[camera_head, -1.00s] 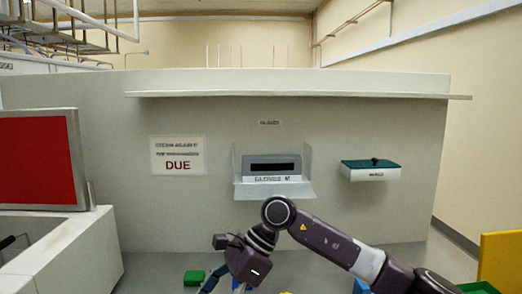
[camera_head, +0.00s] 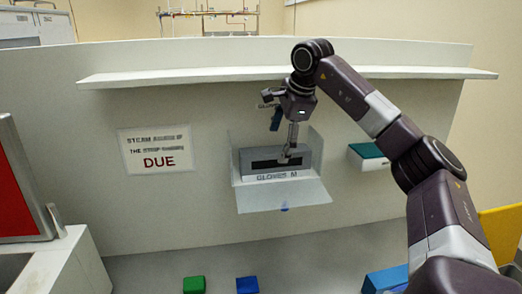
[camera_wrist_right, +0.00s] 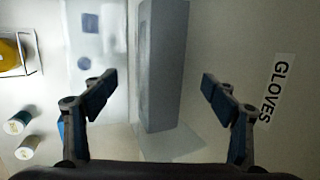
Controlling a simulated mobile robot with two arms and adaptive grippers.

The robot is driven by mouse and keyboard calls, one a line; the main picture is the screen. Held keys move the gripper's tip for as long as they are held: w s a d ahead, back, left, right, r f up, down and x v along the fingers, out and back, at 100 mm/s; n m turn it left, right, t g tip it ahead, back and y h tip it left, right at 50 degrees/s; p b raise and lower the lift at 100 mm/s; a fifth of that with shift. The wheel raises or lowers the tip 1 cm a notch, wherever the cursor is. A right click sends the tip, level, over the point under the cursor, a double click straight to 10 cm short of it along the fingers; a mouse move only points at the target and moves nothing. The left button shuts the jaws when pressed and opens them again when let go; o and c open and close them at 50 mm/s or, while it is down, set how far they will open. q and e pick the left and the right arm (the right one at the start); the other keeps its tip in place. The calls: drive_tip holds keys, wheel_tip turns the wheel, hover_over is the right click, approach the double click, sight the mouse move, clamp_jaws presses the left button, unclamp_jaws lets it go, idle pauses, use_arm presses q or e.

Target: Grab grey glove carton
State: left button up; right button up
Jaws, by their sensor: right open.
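The grey glove carton (camera_head: 262,166) with a dark slot in its front sits in a pale wall holder (camera_head: 270,199) marked "GLOVES M". My right gripper (camera_head: 283,138) reaches in from above right, in front of the carton, and one finger overlaps it in the head view. In the right wrist view my gripper (camera_wrist_right: 160,89) is open and empty, its fingers spread to either side of the grey carton (camera_wrist_right: 163,65). Whether a finger touches the carton cannot be told. My left gripper is not in view.
A long white shelf (camera_head: 190,76) runs above the holder. A teal-lidded box (camera_head: 367,151) is on the wall to the right, partly behind my right arm. A "DUE" sign (camera_head: 157,150) hangs to the left. Green (camera_head: 194,284) and blue (camera_head: 247,284) blocks lie below.

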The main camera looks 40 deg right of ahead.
sight(278, 152)
drive_tip(key=shift+d+r, duration=0.2)
drive_tip(key=shift+s+x, duration=0.2)
drive_tip(key=shift+x, duration=0.75)
drive_tip(key=p+x, duration=0.2)
drive_tip(key=x, duration=0.3)
drive_tip(key=shift+s+d, duration=0.15)
drive_tip(key=shift+s, duration=0.05)
drive_tip(key=shift+w+f, duration=0.15)
drive_tip(key=shift+f, duration=0.3)
drive_tip(key=shift+r, duration=0.1)
drive_tip(key=c, duration=1.4)
